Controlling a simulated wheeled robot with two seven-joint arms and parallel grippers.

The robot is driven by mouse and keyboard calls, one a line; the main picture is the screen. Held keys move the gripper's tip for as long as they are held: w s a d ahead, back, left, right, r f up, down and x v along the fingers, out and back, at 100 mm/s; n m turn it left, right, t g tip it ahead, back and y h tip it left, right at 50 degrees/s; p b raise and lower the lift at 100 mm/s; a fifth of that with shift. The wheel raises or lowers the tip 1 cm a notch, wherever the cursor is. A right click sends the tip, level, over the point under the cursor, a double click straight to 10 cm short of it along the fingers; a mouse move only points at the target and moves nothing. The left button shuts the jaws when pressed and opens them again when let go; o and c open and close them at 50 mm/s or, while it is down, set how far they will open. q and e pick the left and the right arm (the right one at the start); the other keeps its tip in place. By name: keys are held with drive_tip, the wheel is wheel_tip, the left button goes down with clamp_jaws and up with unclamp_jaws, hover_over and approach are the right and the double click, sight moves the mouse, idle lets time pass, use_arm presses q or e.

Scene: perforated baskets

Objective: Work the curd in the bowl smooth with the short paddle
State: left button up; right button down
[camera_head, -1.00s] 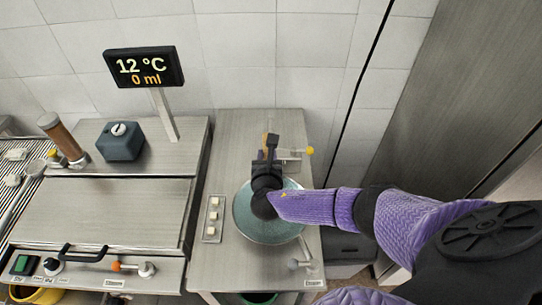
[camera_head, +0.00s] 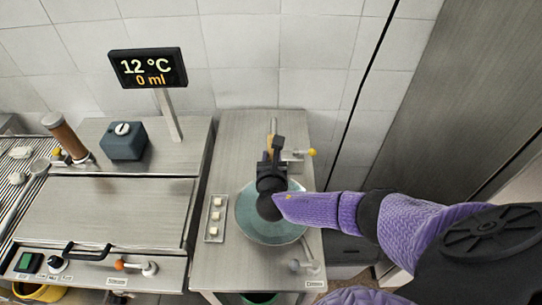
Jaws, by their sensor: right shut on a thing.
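The teal bowl (camera_head: 288,230) stands on the steel counter at the centre right. My right gripper (camera_head: 271,160) is above its back part, with my purple arm reaching in from the right. The gripper is shut on a thin tan-yellow stick (camera_head: 272,126), which I take for the short paddle. Only its upper end shows past the fingers. The gripper and wrist hide the rest of it and part of the bowl's inside. I cannot make out curd apart from the bowl's teal surface, nor whether the paddle touches it. My left gripper is not in view.
A small tray with several pale cubes (camera_head: 215,218) lies left of the bowl. A tap with a yellow knob (camera_head: 311,152) is close behind it. The display (camera_head: 148,68) reads 12 °C and 0 ml. A dark box (camera_head: 122,141) stands on the left unit.

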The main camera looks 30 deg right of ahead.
drive_tip(key=shift+s+d+r, duration=0.1)
drive_tip(key=shift+s+d, duration=0.25)
drive_tip(key=shift+d, duration=0.15)
drive_tip(key=shift+w+a, duration=0.45)
drive_tip(key=shift+a, duration=0.3)
drive_tip(key=shift+s+d, duration=0.25)
drive_tip(key=shift+d, duration=0.2)
drive_tip(key=shift+s+d+p, duration=0.2)
drive_tip(key=shift+d+p, duration=0.1)
drive_tip(key=shift+p, duration=0.1)
drive_tip(key=shift+w+a+b, duration=0.45)
drive_tip(key=shift+w+a, duration=0.05)
drive_tip(key=shift+a, duration=0.3)
drive_tip(key=shift+s+d+p, duration=0.5)
drive_tip(key=shift+d+p, duration=0.1)
drive_tip(key=shift+d, duration=0.2)
drive_tip(key=shift+w+a, duration=0.2)
drive_tip(key=shift+a, duration=0.05)
drive_tip(key=shift+w+a+b, duration=0.25)
drive_tip(key=shift+a+b, duration=0.15)
drive_tip(key=shift+a, duration=0.1)
